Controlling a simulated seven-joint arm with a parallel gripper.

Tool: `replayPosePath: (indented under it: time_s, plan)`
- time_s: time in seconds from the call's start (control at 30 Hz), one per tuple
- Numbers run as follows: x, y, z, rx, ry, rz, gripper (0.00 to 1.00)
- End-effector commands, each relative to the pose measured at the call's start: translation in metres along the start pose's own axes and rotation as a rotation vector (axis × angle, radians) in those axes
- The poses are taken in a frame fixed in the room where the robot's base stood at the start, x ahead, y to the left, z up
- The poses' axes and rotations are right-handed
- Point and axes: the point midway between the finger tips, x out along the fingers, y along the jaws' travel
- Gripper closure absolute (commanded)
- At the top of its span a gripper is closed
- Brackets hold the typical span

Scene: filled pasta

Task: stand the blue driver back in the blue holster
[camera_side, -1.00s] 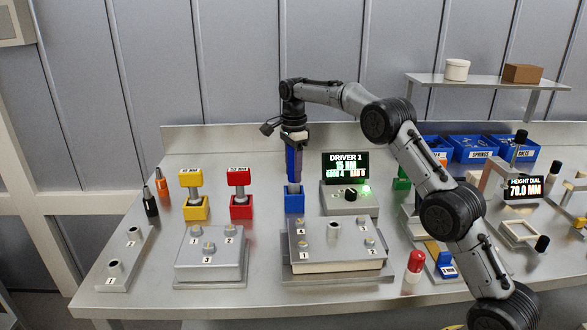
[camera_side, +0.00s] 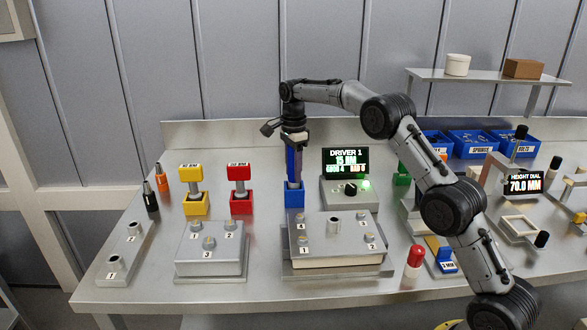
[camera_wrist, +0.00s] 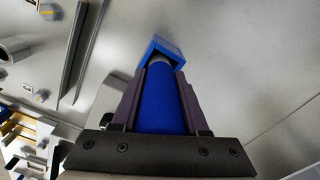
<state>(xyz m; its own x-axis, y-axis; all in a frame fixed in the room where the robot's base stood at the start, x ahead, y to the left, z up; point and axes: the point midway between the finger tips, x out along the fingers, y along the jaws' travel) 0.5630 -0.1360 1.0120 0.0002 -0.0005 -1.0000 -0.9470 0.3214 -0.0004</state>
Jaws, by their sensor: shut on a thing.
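The blue driver (camera_side: 290,164) hangs upright in my gripper (camera_side: 294,147), directly over the blue holster (camera_side: 294,199) on the bench. The driver's grey lower end meets the holster's top and appears to be at or in its opening; how deep it sits is hidden. In the wrist view my gripper (camera_wrist: 164,72) has a dark finger on each side of the blue driver (camera_wrist: 163,103), shut on it. The blue holster's rim (camera_wrist: 160,47) shows around the driver's far end.
A display box (camera_side: 350,190) stands close right of the holster. A numbered fixture block (camera_side: 335,245) lies in front. Red (camera_side: 241,204) and yellow (camera_side: 195,205) holsters with their drivers stand to the left. Bare bench lies between the red and blue holsters.

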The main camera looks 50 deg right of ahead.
Motion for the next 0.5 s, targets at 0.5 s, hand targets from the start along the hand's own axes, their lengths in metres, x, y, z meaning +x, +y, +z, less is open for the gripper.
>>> replayPosePath:
  time_s: [0.5]
  plan:
    - [0.004, -0.0003, 0.0, 0.0, 0.0, -0.004, 1.0]
